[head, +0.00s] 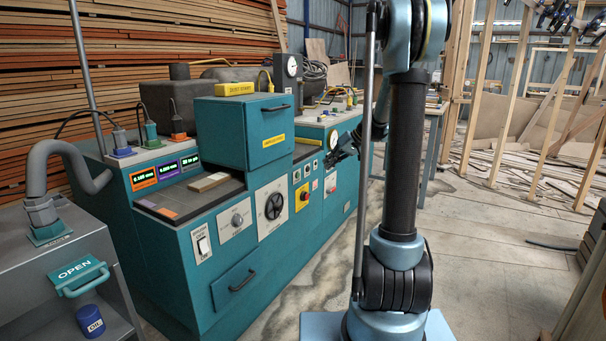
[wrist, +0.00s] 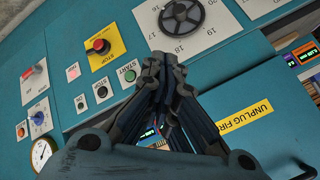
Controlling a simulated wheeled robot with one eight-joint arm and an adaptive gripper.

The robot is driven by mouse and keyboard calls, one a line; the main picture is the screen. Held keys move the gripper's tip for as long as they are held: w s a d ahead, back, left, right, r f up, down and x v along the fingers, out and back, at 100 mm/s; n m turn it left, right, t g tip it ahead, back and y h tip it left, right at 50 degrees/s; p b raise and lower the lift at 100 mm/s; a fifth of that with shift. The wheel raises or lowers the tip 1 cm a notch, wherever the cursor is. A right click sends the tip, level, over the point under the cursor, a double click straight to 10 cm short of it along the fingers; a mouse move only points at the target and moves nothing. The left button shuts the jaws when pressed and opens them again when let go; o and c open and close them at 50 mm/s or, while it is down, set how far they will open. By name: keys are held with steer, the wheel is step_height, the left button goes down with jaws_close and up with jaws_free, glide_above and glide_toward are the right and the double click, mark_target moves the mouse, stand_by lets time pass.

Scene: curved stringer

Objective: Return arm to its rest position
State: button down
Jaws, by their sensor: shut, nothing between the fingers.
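My arm stands upright on its base in the right half of the head view. Its upper part bends away toward the teal machine (head: 265,150). My gripper (head: 337,158) is near the machine's front panel, partly hidden behind my own arm. In the wrist view my gripper (wrist: 160,62) is shut with its fingertips together and nothing between them. Beyond the fingertips are the green start button (wrist: 129,75), the red stop button (wrist: 100,46) and the black handwheel (wrist: 181,17). The fingers appear apart from the panel, though the exact gap is hard to judge.
Stacked planks (head: 190,40) line the back wall. Wooden studs (head: 510,100) stand at the right. The concrete floor (head: 490,250) right of my arm is largely clear.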

steer(key=s+d+f+m+h, duration=0.1)
steer(key=s+h, duration=0.1)
steer(key=s, duration=0.9)
steer(key=s+d+f+m+g+h, duration=0.1)
steer(key=s+d+h, duration=0.1)
steer(key=s, duration=1)
steer(key=s+d+f+m+h, duration=0.1)
steer(key=s+h, duration=0.1)
steer(key=s, duration=0.9)
steer(key=s+d+f+h, duration=0.2)
steer(key=s+d+f, duration=0.2)
steer(key=s+f, duration=0.3)
steer(key=s, duration=0.3)
steer(key=shift+m, duration=0.3)
steer(key=shift+d+f, duration=0.1)
steer(key=shift+w+f, duration=0.2)
steer(key=shift+w, duration=0.2)
